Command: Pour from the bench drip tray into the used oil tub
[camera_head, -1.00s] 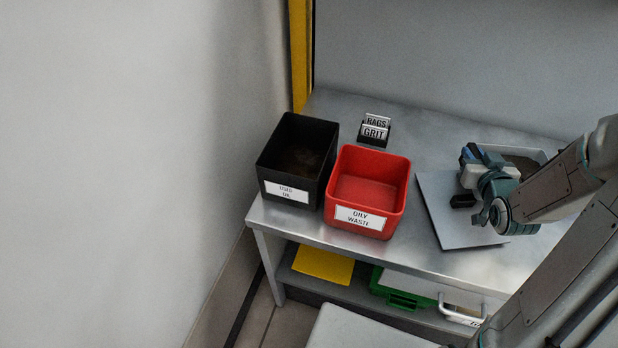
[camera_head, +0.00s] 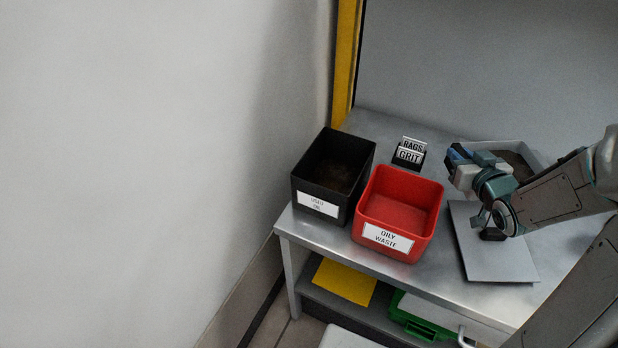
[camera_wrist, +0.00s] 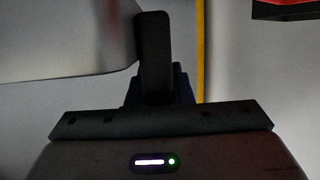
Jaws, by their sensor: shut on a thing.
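The drip tray (camera_head: 507,146) is a shallow light grey tray with dark contents, at the right of the head view. My gripper (camera_head: 462,166) is shut on its near left side, and the tray looks held above the bench. In the wrist view its pale wall (camera_wrist: 65,42) lies against a dark finger. My gripper and arm hide part of the tray. The used oil tub (camera_head: 318,205) is a black open bin with a white label, at the bench's left end. It holds something dark brown. My gripper is right of it, beyond the red bin.
The red oily waste bin (camera_head: 397,245) stands right beside the black tub, between it and my gripper. A small RAGS and GRIT sign holder (camera_head: 408,154) stands behind. A flat grey plate (camera_head: 497,258) lies on the bench. A yellow post (camera_head: 345,62) and wall border the left.

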